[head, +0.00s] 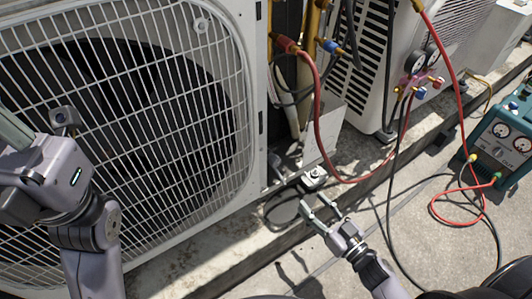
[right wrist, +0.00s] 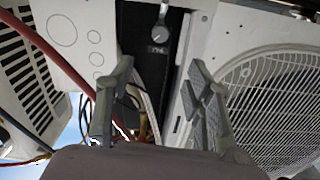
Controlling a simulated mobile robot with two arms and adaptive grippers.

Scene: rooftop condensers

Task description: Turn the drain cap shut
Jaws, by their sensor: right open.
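What looks like the drain cap, a small round metal piece (head: 314,175), sits on a pale fitting low at the right corner of the big condenser unit. A round grey knob with a short stem, probably the same cap, shows at the top centre of the right wrist view (right wrist: 160,35). My right gripper (head: 315,202) is open and empty, just below and in front of the cap. In the wrist view its fingers (right wrist: 158,82) stand apart on either side below the knob, not touching it. My left gripper (head: 40,125) is by the fan grille, partly cut off.
The condenser's fan grille (head: 140,110) fills the left. A red hose (head: 318,120) runs close above the cap. A gauge manifold (head: 417,85) and a teal recovery machine (head: 505,140) stand right, with hoses across the concrete.

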